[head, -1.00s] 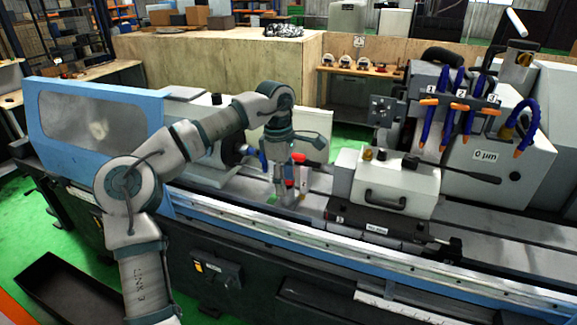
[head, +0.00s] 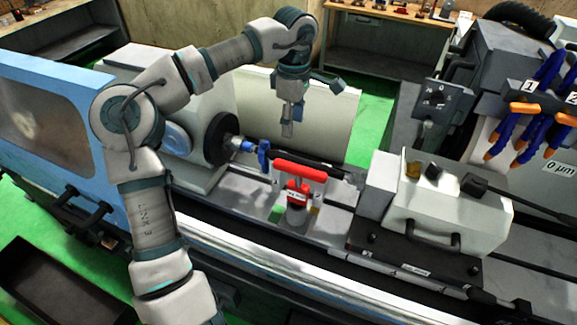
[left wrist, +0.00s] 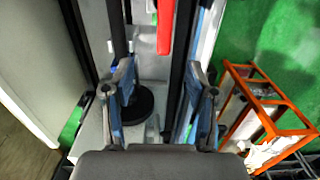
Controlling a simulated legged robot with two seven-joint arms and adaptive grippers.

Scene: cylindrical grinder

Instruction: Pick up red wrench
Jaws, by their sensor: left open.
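The red wrench (head: 299,180) stands on the grinder bed in the middle of the head view. It has a red T-shaped top with a crossbar and a pale label on its stem. My left gripper (head: 287,130) points down above and behind it, a little to its left, apart from it. In the left wrist view my left gripper (left wrist: 163,92) shows its two fingers spread with nothing held between them. Part of the red wrench (left wrist: 166,25) shows at the top of that view, beyond the fingertips. My right gripper is not in view.
A dark shaft with a blue clamp (head: 262,155) runs behind the red wrench from the black chuck wheel (head: 220,139). A grey tailstock (head: 450,217) stands to the right. An upright pale panel (head: 340,125) is behind. An orange frame (left wrist: 265,100) shows in the wrist view.

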